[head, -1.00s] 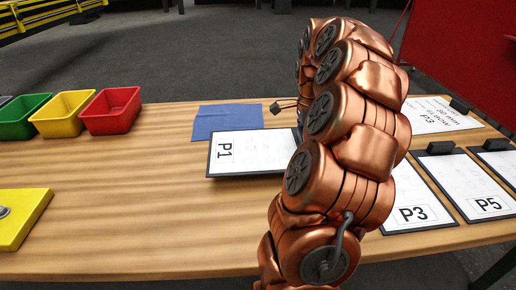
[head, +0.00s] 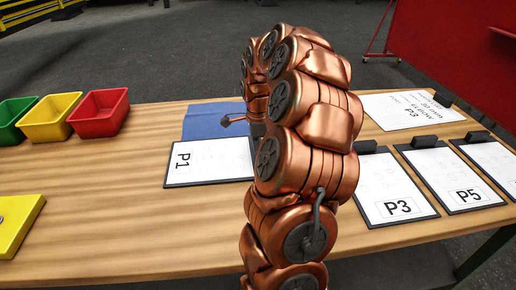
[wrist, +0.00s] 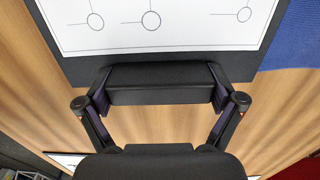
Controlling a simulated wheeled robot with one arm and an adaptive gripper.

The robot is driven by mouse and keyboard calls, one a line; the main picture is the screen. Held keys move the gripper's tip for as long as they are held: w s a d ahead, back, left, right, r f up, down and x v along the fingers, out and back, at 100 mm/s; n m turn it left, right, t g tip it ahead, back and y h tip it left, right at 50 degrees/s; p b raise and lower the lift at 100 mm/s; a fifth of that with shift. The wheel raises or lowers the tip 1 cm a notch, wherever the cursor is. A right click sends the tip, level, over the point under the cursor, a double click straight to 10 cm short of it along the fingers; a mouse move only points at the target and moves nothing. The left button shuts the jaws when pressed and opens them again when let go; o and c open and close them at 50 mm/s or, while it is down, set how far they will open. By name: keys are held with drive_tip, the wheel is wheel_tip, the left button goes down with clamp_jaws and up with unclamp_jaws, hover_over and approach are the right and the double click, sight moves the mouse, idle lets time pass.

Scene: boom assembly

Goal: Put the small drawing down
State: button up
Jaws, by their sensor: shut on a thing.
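The small drawing is the P1 board (head: 210,163), a white sheet on a dark backing with a black block as its grip. In the head view it is level over the wooden table, just in front of the blue sheet, its right end hidden behind my arm. In the wrist view my gripper (wrist: 160,88) is shut on the black block (wrist: 160,76), one finger at each end. The drawing's lines and circles (wrist: 151,30) show beyond it. My gripper is hidden in the head view. I cannot tell whether the board touches the table.
A blue sheet (head: 205,118) lies behind the board. Green, yellow and red bins (head: 98,115) and a yellow block (head: 18,225) are at the left. The P3 board (head: 385,190), P5 board (head: 455,180) and a larger drawing (head: 415,108) lie right. Table in front is bare.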

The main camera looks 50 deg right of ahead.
drive_tip(key=shift+f, duration=0.2)
drive_tip(key=o, duration=1.1)
drive_tip(key=shift+r, duration=0.15)
wheel_tip(320, 180, up, 12)
drive_tip(key=shift+b, duration=0.85)
